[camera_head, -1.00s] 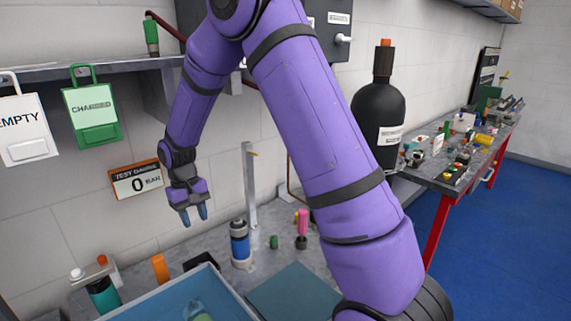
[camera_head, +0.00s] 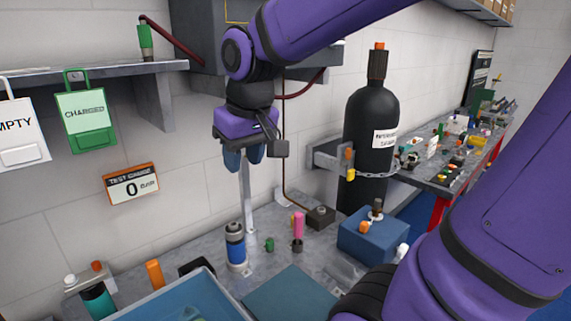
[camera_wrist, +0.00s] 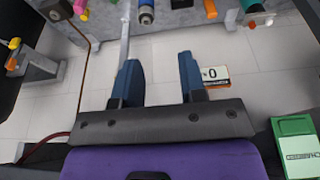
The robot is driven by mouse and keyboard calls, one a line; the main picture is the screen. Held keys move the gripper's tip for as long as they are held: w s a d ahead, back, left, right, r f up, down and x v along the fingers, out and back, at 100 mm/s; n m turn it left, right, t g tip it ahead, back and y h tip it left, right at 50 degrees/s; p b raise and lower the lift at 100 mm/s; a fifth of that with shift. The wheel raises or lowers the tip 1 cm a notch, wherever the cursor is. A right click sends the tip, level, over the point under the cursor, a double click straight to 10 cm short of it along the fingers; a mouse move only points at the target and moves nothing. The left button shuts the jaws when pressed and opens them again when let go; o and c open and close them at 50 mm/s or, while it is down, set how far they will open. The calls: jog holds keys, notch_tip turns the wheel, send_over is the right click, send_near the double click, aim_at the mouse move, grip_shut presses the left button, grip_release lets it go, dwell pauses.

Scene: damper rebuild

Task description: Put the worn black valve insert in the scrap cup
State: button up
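My gripper (camera_head: 243,160) hangs with its blue fingers pointing down, high above the bench and in front of the wall. In the wrist view my gripper (camera_wrist: 160,80) has its two fingers well apart with nothing between them. A small dark piece (camera_head: 376,207) stands upright on a blue block (camera_head: 372,238) at the right of the bench. I cannot tell whether it is the worn black valve insert. A dark object (camera_head: 197,265) behind the blue tray (camera_head: 165,296) is partly hidden. I cannot make out the scrap cup with certainty.
A blue-and-black cylinder (camera_head: 236,246), a small green part (camera_head: 269,244) and a pink-handled tool (camera_head: 298,229) stand on the bench. A grey post (camera_head: 246,195) rises near my gripper. A black gas bottle (camera_head: 372,120) stands at right. My arm hides the right front.

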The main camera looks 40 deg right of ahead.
jog(key=s+d+r+t, duration=0.1)
jog(key=s+t, duration=0.1)
jog(key=s, duration=0.8)
jog(key=shift+r, duration=0.15)
